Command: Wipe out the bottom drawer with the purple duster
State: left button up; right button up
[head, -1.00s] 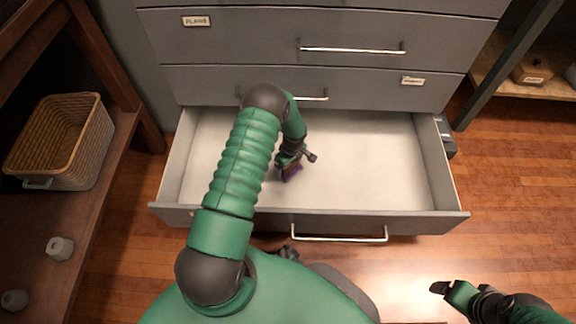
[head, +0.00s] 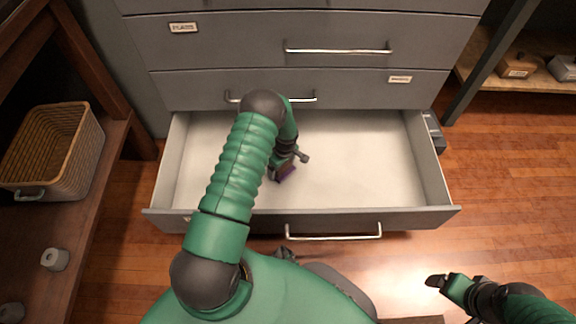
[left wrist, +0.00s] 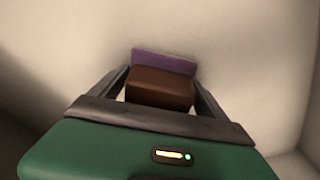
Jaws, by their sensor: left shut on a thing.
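The bottom drawer (head: 365,165) is pulled open and its pale inside looks empty apart from my left gripper and the duster. My left gripper (head: 285,168) reaches down into the drawer, left of its middle. It is shut on the purple duster (head: 288,174). In the left wrist view the duster's brown block (left wrist: 160,88) sits between the fingers, with its purple pad (left wrist: 163,61) at the drawer floor; whether it touches is hard to tell. My left arm hides part of the drawer's left side. My right gripper (head: 437,281) is outside, at lower right, above the floor; its jaws are unclear.
Shut drawers with metal handles (head: 338,50) rise behind the open one. The open drawer's front panel (head: 400,218) stands before me. A wicker basket (head: 55,150) is on a wooden shelf at left. Wooden floor (head: 500,200) is clear at right.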

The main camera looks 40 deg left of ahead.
pick_arm(q)
jog(key=shift+s+a+f, duration=0.15)
jog(key=shift+s, duration=0.2)
jog(key=shift+r+p, duration=0.45)
notch_tip(320, 180, up, 5)
jog(key=p, duration=0.4)
jog(key=shift+w, duration=0.1)
jog(key=shift+r, duration=0.1)
notch_tip(320, 180, up, 3)
jog(key=p, duration=0.3)
jog(key=shift+r, duration=0.1)
jog(key=shift+w, duration=0.1)
